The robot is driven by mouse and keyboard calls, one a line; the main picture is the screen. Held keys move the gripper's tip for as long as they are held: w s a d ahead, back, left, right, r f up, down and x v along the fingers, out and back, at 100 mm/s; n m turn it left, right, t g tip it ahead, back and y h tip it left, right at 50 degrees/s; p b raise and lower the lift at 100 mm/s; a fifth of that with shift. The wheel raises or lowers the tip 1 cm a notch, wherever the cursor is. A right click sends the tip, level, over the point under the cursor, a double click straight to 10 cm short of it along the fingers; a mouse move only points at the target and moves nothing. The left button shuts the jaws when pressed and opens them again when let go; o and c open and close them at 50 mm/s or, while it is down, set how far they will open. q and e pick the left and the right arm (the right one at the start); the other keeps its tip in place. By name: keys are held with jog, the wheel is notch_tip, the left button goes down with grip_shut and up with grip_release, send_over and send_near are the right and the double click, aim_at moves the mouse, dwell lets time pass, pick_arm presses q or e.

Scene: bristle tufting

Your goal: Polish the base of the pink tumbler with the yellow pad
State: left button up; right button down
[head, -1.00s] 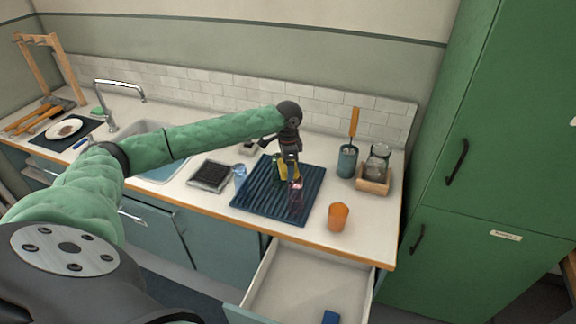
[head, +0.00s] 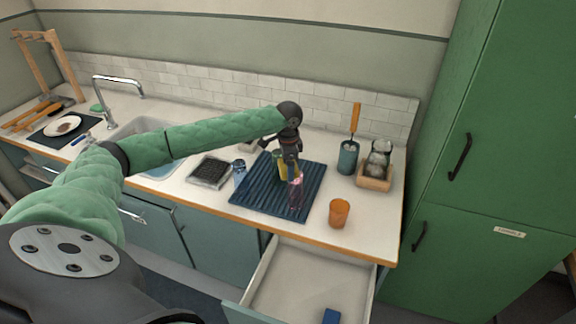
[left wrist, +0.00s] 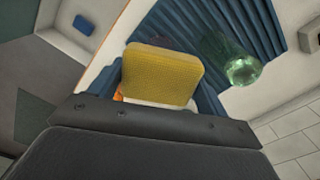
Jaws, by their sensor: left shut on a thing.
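The pink tumbler (head: 295,198) is on the dark blue ribbed mat (head: 258,202), near its front right part. My left gripper (head: 291,172) is shut on the yellow pad (left wrist: 162,76), just above and behind the tumbler in the head view. In the left wrist view the pad fills the space between the fingers and hides most of what lies beyond. I cannot tell whether the pad touches the tumbler. My right gripper is in neither view.
A utensil pot (head: 347,160) and wooden box (head: 374,183) stand behind. The drawer (head: 300,285) below is open.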

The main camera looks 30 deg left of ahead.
pick_arm(q)
jog(key=shift+f, duration=0.1)
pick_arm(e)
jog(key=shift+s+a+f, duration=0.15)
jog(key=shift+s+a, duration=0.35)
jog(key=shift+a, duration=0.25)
pick_arm(q)
jog(key=shift+f, duration=0.1)
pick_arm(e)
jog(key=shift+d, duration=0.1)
